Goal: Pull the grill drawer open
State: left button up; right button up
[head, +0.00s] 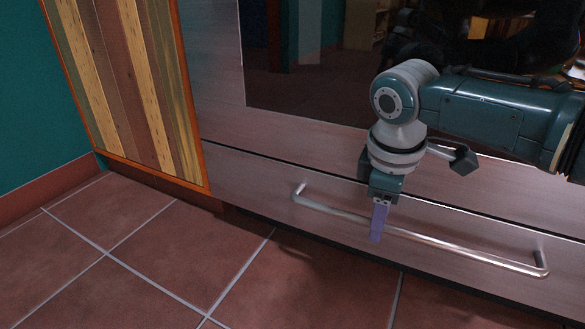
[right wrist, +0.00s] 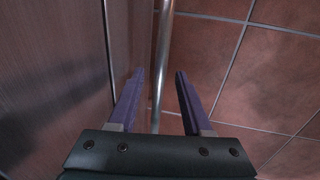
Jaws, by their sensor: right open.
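The grill drawer (head: 260,190) is the low metal-grey panel under the oven's dark glass door. It looks shut, its face level with the oven front. Its long silver bar handle (head: 460,250) runs across the panel. My right gripper (head: 378,238) points down at the handle, left of its middle. In the right wrist view the purple fingers (right wrist: 160,75) are open, with the handle bar (right wrist: 161,60) passing between them. The bar lies nearer the left finger, with a gap to the right finger. The left finger is close to the drawer face (right wrist: 60,80). My left gripper is not in view.
The oven's dark glass door (head: 320,90) is above the drawer and mirrors the room and my arm. A striped wooden cabinet side (head: 130,80) with orange edging stands to the left. The tiled floor (head: 160,250) in front is clear.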

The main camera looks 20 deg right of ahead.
grip_shut()
dwell(0.3)
dwell(1.1)
